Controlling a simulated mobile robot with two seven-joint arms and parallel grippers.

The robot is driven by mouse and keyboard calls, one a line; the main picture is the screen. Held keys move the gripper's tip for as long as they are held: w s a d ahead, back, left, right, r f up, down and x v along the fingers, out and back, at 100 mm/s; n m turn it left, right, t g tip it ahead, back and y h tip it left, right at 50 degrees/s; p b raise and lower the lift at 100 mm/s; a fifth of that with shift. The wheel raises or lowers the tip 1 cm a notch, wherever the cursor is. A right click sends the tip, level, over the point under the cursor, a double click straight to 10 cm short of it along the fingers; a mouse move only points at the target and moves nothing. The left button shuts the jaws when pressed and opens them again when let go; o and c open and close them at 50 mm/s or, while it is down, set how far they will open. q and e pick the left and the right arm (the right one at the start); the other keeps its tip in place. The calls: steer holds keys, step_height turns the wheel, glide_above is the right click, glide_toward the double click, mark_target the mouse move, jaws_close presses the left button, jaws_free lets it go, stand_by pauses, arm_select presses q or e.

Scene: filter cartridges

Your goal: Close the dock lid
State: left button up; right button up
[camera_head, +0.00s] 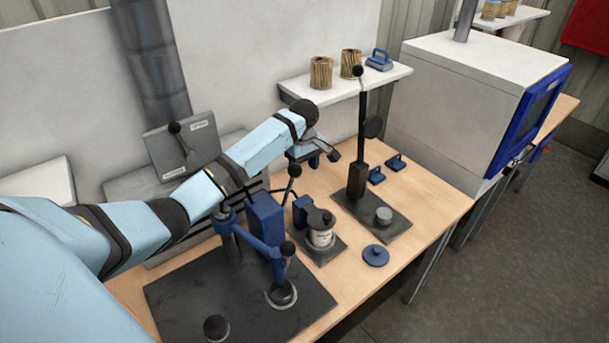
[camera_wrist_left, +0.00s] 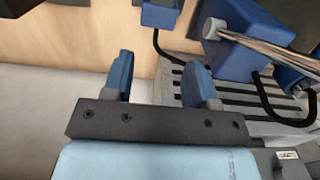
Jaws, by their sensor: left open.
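A grey panel (camera_head: 182,146) with a label and a black-knobbed handle stands tilted up at the back left of the bench; it looks like the dock lid, raised. A grey box (camera_head: 130,182) lies below it, partly hidden by my left arm. My left gripper (camera_head: 316,156) is to the right of the panel, above the back of the bench and apart from it. In the left wrist view its two blue fingers (camera_wrist_left: 160,76) are spread with nothing between them. My right gripper is out of view.
A blue disc (camera_head: 375,255) lies at the front. A wall shelf (camera_head: 395,76) holds cartridges.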

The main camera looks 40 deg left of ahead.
arm_select(q)
step_height(320, 180, up, 11)
steer(key=shift+f, duration=0.2)
stand_by(0.6)
